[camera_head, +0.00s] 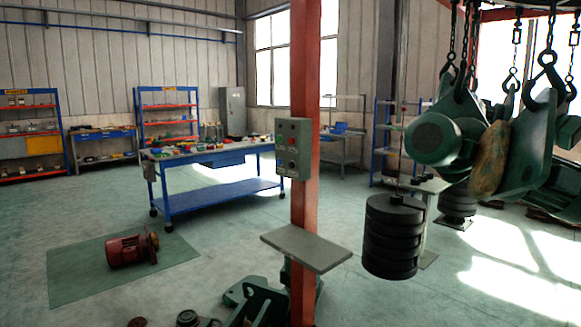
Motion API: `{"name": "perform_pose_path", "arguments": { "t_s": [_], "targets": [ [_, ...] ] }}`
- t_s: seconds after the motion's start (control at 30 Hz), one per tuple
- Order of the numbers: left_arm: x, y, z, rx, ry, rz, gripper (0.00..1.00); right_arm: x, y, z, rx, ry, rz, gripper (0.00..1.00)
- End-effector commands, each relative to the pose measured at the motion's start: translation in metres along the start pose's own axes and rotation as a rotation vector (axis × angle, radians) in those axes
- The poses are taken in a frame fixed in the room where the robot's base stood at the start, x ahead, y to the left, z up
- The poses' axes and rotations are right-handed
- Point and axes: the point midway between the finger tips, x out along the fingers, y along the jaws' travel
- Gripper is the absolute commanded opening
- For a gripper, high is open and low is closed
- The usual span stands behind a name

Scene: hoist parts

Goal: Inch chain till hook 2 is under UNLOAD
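Several hooks hang on dark chains (549,25) from an overhead ring at the upper right. One hook (547,75) carries large green hoist parts (530,150), with a green motor-like cylinder (434,138) and a tan worn plate (490,160) beside them. No number on a hook and no UNLOAD sign can be read, so I cannot tell which hook is hook 2. A grey control box (293,147) with several buttons is fixed to the red column (304,220). Neither of my grippers shows in the head view.
A stack of black weights (393,240) hangs on a thin line right of the column. A small grey shelf (306,250) juts from the column. A red motor (132,249) lies on a green mat (75,275).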

Motion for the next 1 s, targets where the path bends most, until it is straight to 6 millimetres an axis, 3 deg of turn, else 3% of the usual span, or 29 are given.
{"name": "perform_pose_path", "arguments": {
  "t_s": [0.17, 0.47, 1.0],
  "targets": [
    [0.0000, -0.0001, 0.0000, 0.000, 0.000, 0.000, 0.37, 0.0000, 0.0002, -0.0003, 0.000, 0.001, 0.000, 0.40],
    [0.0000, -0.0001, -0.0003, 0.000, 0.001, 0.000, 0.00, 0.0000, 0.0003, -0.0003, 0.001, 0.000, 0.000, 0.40],
    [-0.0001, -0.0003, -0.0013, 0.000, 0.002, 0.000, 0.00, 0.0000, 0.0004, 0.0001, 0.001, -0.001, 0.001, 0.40]
  ]
}}
